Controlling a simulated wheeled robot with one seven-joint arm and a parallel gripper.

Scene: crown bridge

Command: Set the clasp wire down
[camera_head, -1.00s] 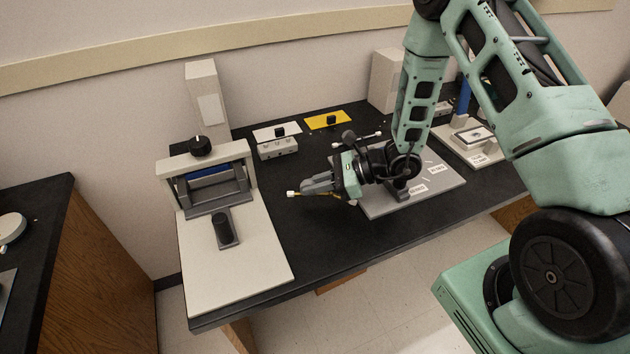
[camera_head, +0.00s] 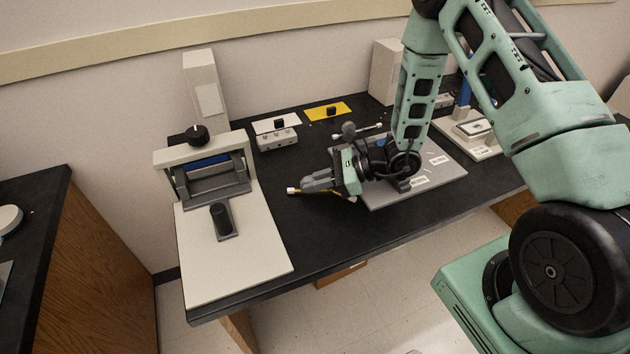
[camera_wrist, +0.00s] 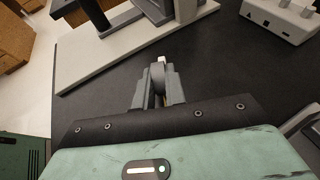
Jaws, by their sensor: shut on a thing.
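My gripper (camera_head: 302,187) is shut and points left, over the dark bench between the press and the grey board. A thin yellow piece with a white tip (camera_head: 291,190), seemingly the clasp wire, sticks out at its fingertips. More of the yellow shows under the fingers. In the wrist view the white tip (camera_wrist: 162,60) shows just beyond the closed fingers of my gripper (camera_wrist: 158,78); most of the wire is hidden between them. I cannot tell whether the wire touches the bench.
A press (camera_head: 206,166) on a pale base (camera_head: 235,265) stands left. A knobbed box (camera_head: 277,139), a white plate (camera_head: 264,127) and a yellow plate (camera_head: 318,114) lie behind. The grey board (camera_head: 440,172) is under my arm. Dark bench (camera_head: 290,237) in front is clear.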

